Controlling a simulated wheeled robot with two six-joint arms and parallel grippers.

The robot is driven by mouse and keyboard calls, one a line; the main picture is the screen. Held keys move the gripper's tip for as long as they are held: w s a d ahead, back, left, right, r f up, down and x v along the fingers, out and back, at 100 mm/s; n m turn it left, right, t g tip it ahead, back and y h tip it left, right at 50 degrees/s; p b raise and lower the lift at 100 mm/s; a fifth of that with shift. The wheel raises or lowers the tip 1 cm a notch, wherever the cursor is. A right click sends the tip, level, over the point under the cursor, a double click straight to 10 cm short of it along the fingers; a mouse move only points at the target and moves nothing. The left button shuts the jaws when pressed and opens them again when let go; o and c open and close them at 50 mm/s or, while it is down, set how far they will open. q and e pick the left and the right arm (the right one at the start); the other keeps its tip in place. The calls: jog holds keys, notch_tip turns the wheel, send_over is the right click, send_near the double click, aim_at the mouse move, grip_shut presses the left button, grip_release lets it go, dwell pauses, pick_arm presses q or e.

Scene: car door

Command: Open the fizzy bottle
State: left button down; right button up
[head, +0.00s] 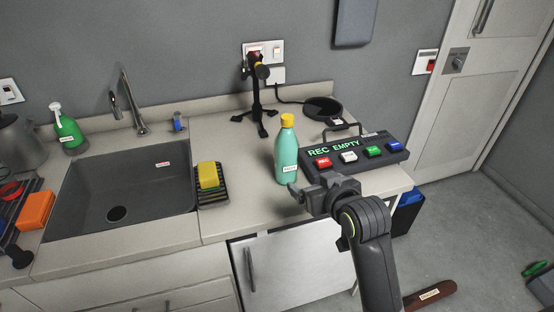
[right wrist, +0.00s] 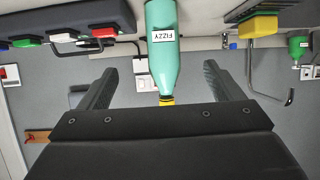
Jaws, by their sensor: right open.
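The fizzy bottle (head: 286,155) is teal with a yellow cap (head: 287,120) and a white label. It stands upright on the counter (head: 235,215), closed by its cap. My right gripper (head: 306,188) is open and empty, at the near right of the bottle's lower part. In the right wrist view, which is upside down, the bottle (right wrist: 162,55) shows between the two spread fingers, beyond them. Its "FIZZY" label is readable there. The cap (right wrist: 166,100) is partly hidden behind the gripper body. I cannot tell whether a finger touches the bottle. My left gripper is not in view.
A panel (head: 350,152) reading "REC EMPTY" with coloured buttons stands right of the bottle. A black stand (head: 257,100) and a round black dish (head: 323,108) are behind. A yellow sponge (head: 208,176) on a rack and the sink (head: 120,195) are left.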

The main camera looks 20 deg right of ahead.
aim_at(291, 157)
jog(key=r+x, duration=0.1)
jog(key=x, duration=0.3)
jog(key=p+x, duration=0.1)
jog(key=x, duration=0.3)
jog(key=w+r+x, duration=0.1)
jog(key=x, duration=0.3)
jog(key=shift+a+r, duration=0.3)
jog(key=shift+a, duration=0.1)
jog(key=shift+w+f+p, duration=0.2)
jog(key=shift+w+p, duration=0.3)
jog(key=shift+w, duration=0.15)
jog(key=shift+p+x, duration=0.35)
jog(key=shift+x, duration=1.65)
jog(key=shift+t, duration=0.3)
